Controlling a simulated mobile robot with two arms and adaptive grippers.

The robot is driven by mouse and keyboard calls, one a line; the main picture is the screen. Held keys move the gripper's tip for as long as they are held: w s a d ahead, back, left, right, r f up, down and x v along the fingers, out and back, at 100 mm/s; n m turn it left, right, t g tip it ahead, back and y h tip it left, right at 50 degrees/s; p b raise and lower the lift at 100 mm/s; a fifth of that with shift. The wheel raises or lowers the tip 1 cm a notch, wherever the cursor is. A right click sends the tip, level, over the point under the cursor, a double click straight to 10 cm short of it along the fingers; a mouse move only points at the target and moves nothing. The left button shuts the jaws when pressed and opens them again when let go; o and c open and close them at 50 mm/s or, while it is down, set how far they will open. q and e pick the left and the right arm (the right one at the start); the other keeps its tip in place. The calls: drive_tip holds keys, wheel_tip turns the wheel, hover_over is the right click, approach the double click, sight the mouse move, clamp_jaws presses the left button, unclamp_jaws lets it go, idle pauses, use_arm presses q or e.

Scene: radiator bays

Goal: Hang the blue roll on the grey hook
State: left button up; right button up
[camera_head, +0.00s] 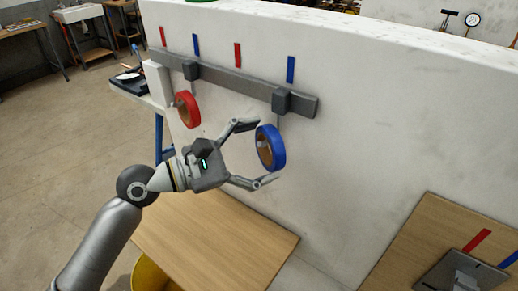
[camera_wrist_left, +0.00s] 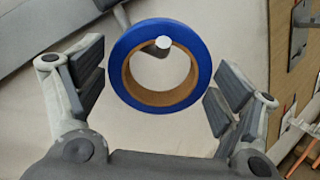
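The blue roll (camera_head: 270,147) hangs upright at the right end of the grey rail (camera_head: 225,80) on the white wall. In the left wrist view the blue roll (camera_wrist_left: 161,66) has a grey hook (camera_wrist_left: 158,46) with a pale tip passing through its hole. My left gripper (camera_head: 262,153) is wide open, with one finger on each side of the roll. In the left wrist view the finger pads of my left gripper (camera_wrist_left: 155,88) look apart from the roll. My right gripper is not in view.
A red roll (camera_head: 187,109) hangs further left on the same rail. Red and blue strips mark the wall above. A wooden tabletop (camera_head: 215,240) lies below, with a yellow bin (camera_head: 150,275) beside it. A wooden board (camera_head: 425,240) with a grey plate stands at lower right.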

use_arm(q)
drive_tip(key=shift+o, duration=0.7)
